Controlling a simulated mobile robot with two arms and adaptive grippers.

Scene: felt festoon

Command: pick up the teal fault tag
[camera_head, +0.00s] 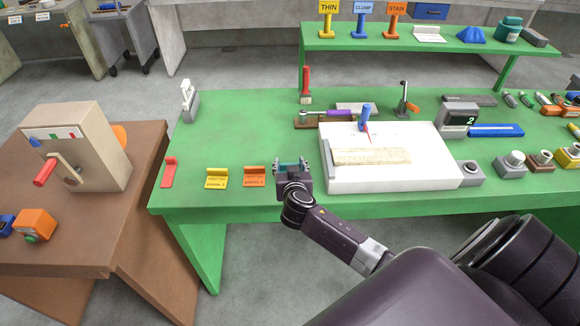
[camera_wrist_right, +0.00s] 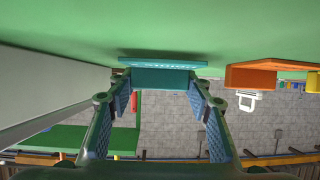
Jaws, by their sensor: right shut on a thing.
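The teal fault tag (camera_head: 289,168) is at the front of the green table, right of the orange tag (camera_head: 255,176). My right gripper (camera_head: 292,172) is shut on it. In the right wrist view the teal tag (camera_wrist_right: 160,77) sits between the two fingertips (camera_wrist_right: 160,88), with its upright part gripped and its lettered plate close to the green tabletop. I cannot tell whether the plate touches the table. My left gripper is not in view.
A yellow tag (camera_head: 216,178) and a red tag (camera_head: 169,172) lie further left. A white board (camera_head: 440,176) stands just right of my gripper. A brown table (camera_head: 70,232) with a beige box (camera_head: 85,150) is at left. Bare green tabletop lies behind the tags.

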